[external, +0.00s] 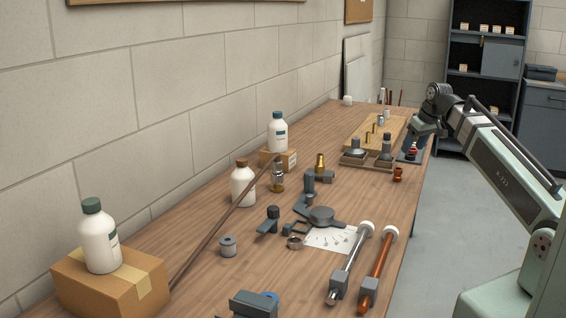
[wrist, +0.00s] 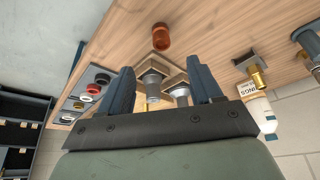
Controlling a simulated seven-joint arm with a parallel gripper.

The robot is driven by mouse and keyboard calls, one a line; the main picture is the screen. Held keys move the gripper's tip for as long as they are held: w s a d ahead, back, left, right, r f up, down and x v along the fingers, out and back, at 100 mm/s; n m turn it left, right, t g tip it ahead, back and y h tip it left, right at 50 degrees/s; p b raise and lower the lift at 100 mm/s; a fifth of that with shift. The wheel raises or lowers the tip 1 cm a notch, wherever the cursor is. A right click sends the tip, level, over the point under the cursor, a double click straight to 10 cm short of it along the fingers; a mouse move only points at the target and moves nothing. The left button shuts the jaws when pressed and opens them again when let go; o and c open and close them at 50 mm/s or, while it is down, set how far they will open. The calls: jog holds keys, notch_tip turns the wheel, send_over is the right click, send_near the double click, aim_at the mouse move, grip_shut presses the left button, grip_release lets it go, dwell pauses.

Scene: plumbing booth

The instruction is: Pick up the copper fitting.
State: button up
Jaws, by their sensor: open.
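The copper fitting (external: 398,174) is a small orange-brown piece standing on the wooden workbench near its right edge. It also shows in the wrist view as a copper cup shape (wrist: 161,37) at the top middle, beyond my fingertips and roughly in line with the gap between them. My gripper (external: 422,131) is over the far right part of the bench, farther back than the fitting and apart from it. In the wrist view my gripper (wrist: 162,82) has its two dark blue fingers spread wide, with nothing held between them.
A wooden board with metal pieces (external: 367,160) and a grey tray with small caps (wrist: 92,90) lie close to my gripper. A brass-topped fitting (external: 320,163), white bottles (external: 243,184) and two long pipes (external: 378,270) are elsewhere.

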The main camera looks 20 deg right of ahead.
aim_at(399, 169)
jog(key=shift+x, duration=6.9)
jog(key=shift+w+a+r, duration=0.1)
jog(key=shift+c, duration=0.2)
jog(key=c, duration=1.1)
